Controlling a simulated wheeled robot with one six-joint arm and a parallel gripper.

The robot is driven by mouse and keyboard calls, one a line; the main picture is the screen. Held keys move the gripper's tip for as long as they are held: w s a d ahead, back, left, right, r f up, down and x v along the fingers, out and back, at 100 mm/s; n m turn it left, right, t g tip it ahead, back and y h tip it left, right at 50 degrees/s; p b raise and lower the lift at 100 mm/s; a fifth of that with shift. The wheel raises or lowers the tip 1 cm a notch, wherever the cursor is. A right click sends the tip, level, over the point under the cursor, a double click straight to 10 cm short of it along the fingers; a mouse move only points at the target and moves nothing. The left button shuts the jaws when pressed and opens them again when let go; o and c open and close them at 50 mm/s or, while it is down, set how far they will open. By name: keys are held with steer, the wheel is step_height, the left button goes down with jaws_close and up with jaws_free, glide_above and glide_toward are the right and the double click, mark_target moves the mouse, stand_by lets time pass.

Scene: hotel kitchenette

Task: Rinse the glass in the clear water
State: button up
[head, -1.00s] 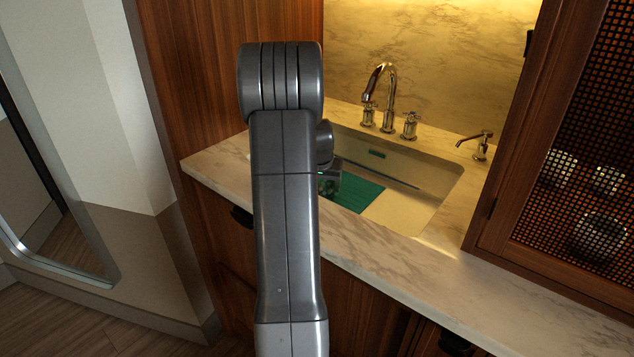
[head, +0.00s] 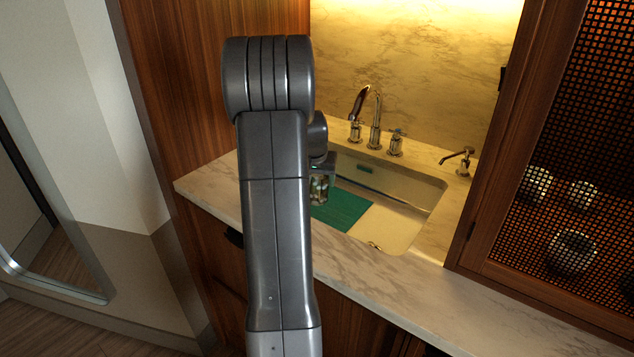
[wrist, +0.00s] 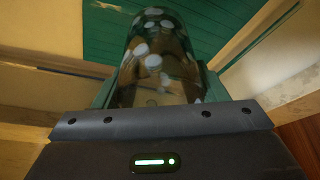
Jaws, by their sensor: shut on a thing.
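My gripper (wrist: 157,88) is shut on a clear glass with white dots (wrist: 155,62), whose far end points away from the wrist camera. In the head view the glass (head: 319,190) hangs below my gripper, partly hidden by my arm. It is over the left part of the sink (head: 400,235), above a green ribbed mat (head: 342,210). I cannot tell whether it touches the mat. The faucet (head: 375,125) stands behind the sink, right of the glass. I cannot make out any water in the basin or from the spout.
A small spout (head: 460,160) stands on the counter right of the sink. A wooden cabinet with a mesh door (head: 570,150) borders the right side. The marble counter (head: 450,290) in front is clear. The sink's right part is open.

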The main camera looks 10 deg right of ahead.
step_height(320, 180, up, 14)
steer(key=p, duration=0.8)
steer(key=shift+f+p, duration=0.25)
steer(key=shift+p, duration=0.1)
stand_by(0.5)
